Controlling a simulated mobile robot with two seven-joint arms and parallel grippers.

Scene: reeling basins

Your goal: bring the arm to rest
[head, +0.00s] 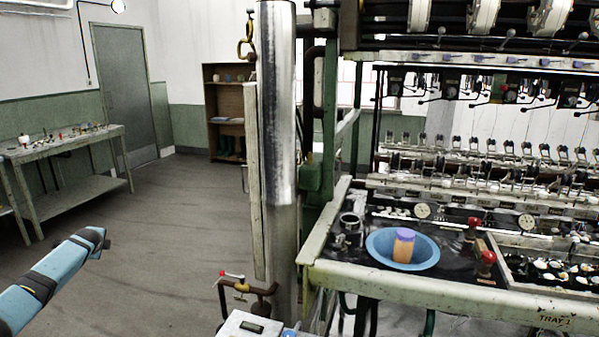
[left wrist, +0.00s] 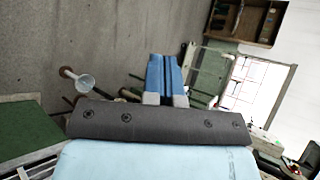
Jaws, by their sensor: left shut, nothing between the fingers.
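My left arm (head: 52,277) comes in from the lower left in the head view, blue with dark bands, over open floor. Its visible end is left of the metal column and well apart from the machine. I cannot make out the fingers in that view. In the left wrist view my left gripper (left wrist: 164,60) shows two blue fingers side by side, shut, with nothing between them. My right gripper is in neither view.
A blue bowl (head: 377,254) holding an orange jar with a purple lid (head: 404,245) stands on the machine's bench (head: 440,288), at right. A shiny column (head: 280,120) stands mid-view. A table (head: 70,141) with small items is at far left. Floor (head: 165,230) between is clear.

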